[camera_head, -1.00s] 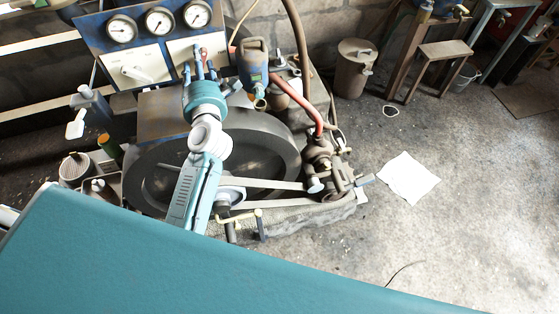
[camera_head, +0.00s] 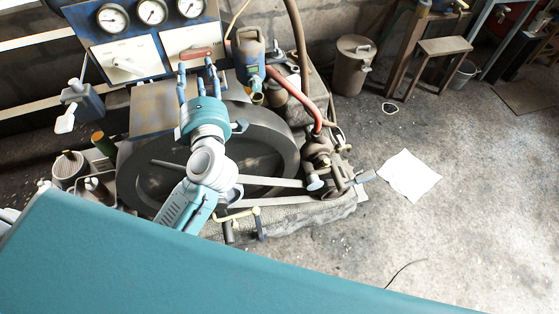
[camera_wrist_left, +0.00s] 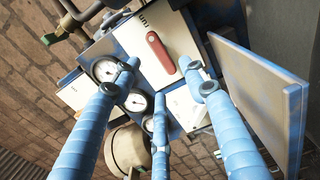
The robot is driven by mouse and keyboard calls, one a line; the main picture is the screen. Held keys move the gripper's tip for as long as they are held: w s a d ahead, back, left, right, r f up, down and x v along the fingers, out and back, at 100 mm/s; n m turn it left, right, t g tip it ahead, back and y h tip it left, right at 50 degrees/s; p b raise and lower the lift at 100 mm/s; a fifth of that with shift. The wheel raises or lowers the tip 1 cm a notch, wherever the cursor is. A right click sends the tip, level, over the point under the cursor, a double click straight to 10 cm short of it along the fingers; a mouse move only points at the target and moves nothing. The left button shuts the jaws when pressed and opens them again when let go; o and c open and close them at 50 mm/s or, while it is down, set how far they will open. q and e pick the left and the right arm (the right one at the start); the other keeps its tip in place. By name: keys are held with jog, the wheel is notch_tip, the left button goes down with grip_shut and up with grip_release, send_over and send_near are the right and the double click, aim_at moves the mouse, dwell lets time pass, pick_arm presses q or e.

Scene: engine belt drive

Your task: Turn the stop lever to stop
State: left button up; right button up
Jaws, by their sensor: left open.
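A red lever (camera_head: 195,54) sits on a white plate on the blue gauge panel (camera_head: 148,38). In the head view it lies nearly level. It also shows in the left wrist view, where the red lever (camera_wrist_left: 160,52) runs slantwise on its white plate. My left gripper (camera_head: 196,70) is open and empty, with its fingers pointing at the red lever from just below. In the left wrist view the left gripper (camera_wrist_left: 165,78) has its blue fingers spread around the lever's area. I cannot tell whether any finger touches it. My right gripper is not in view.
A white lever (camera_head: 128,66) sits on the left plate below the gauges (camera_head: 152,12). A large dark flywheel (camera_head: 262,150) lies under my left arm.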

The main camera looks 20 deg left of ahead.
pick_arm(q)
jog(key=w+d+f+m+t+h, duration=0.1)
jog(key=d+f+m+t+h, duration=0.1)
jog(key=d+f+m+h, duration=0.3)
jog(key=w+d+f+m+t+h, duration=0.1)
jog(key=d+m+t+h, duration=0.2)
jog(key=d+m, duration=0.4)
jog(key=s+d+f+m+g+h, duration=0.1)
jog(key=d+f+m+g+h, duration=0.1)
jog(key=f, duration=0.4)
jog(key=s+d+f+m+g+h, duration=0.2)
jog(key=d+f+m, duration=0.1)
jog(key=f, duration=0.3)
jog(key=s+d+f+m+g+h+b, duration=0.1)
jog(key=d+f+m, duration=0.2)
jog(key=f, duration=0.3)
jog(key=shift+s+d+f+m+g+h, duration=0.25)
jog(key=shift+d+f+m+g+h, duration=0.05)
jog(key=shift+f+m+g+h, duration=0.1)
